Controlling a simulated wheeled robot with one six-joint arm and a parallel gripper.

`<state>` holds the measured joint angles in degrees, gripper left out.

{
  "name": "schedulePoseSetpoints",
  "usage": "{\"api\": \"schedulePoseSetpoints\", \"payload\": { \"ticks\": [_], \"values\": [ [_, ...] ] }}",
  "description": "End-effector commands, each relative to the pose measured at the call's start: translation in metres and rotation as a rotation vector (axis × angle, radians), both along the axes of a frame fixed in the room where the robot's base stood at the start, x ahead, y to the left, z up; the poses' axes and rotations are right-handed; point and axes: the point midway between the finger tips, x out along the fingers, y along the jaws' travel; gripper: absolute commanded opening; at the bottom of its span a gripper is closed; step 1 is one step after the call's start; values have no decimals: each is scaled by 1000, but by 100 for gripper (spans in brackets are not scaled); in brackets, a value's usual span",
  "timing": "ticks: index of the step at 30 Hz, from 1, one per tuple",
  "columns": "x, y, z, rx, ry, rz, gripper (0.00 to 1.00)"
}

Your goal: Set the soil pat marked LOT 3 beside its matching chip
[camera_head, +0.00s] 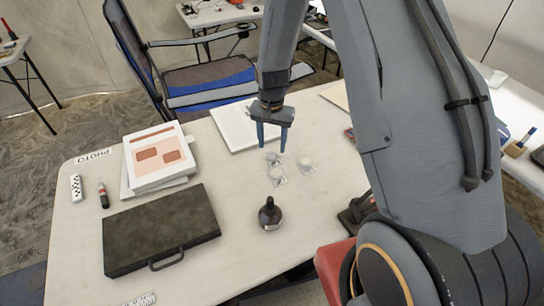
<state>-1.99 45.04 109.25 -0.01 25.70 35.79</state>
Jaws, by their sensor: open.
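My gripper (272,147) points down over the back of the table, with its two blue fingers apart and nothing visible between them. Just below and right of it lie several small clear packets or dishes with pale round contents: one in front (276,176), one to the right (305,165), and one partly behind the fingers (272,158). I cannot read any LOT mark on them. A white-covered book or chart (135,140) with reddish patches (172,156) lies on the left; I cannot tell which patch matches LOT 3.
A dark flat case (160,228) lies front left, and a dark round bottle (270,213) stands front centre. A white sheet or pad (232,126) lies behind my gripper. A small marker tube (103,195) and a checkered scale (76,187) lie far left. My arm hides the right side.

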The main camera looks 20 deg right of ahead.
Motion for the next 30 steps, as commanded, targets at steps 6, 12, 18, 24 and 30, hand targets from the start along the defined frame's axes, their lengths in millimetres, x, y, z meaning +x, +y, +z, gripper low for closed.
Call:
{"api": "schedulePoseSetpoints", "payload": {
  "ticks": [6, 12, 18, 24, 30],
  "values": [
    [-3, 5, -26, 0, 2, 0, 50],
    [-2, 5, -39, 0, 0, 1, 50],
    [-2, 5, -40, 0, 0, 1, 50],
    [-2, 5, -40, 0, 0, 1, 23],
    [-2, 4, -40, 0, 0, 1, 3]
  ]
}}
